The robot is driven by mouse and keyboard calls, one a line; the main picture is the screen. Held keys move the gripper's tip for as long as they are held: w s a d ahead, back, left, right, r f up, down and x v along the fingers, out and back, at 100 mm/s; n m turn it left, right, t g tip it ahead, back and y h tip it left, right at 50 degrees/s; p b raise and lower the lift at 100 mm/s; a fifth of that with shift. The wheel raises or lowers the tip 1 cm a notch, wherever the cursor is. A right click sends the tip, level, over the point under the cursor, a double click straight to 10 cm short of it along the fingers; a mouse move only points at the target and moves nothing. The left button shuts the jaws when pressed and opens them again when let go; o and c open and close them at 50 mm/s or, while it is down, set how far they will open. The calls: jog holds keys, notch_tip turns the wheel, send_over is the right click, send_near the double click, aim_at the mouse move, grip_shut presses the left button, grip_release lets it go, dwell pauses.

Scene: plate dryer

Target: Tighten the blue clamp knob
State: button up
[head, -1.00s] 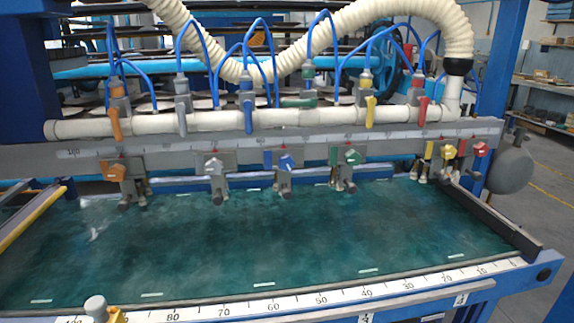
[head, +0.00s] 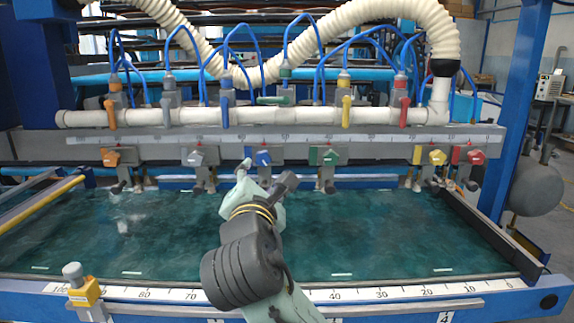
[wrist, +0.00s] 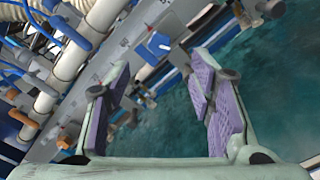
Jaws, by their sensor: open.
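The blue clamp knob (head: 262,157) sits on a grey clamp on the ruled rail, between the grey knob and the green knob. In the wrist view the blue knob (wrist: 158,44) shows beyond my fingers, in the upper middle. My gripper (head: 267,176) is just in front of and below the blue knob in the head view. In the wrist view my gripper (wrist: 160,82) has its purple-padded fingers wide apart with nothing between them. The knob appears apart from the fingers, and its stem and clamp are partly hidden by the gripper in the head view.
A grey knob (head: 195,158) and an orange knob (head: 110,158) are to the left. Green (head: 330,156), yellow (head: 437,157) and red (head: 476,157) knobs are to the right. A white pipe (head: 290,116) with valves and blue hoses runs above. The green table surface (head: 400,230) is clear.

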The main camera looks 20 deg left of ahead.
aim_at(263, 160)
jog(key=p+x, duration=0.2)
jog(key=x, duration=0.8)
jog(key=shift+w+a, duration=0.2)
jog(key=shift+w, duration=0.15)
jog(key=shift+c, duration=0.4)
jog(key=shift+f, duration=0.1)
jog(key=c, duration=1.1)
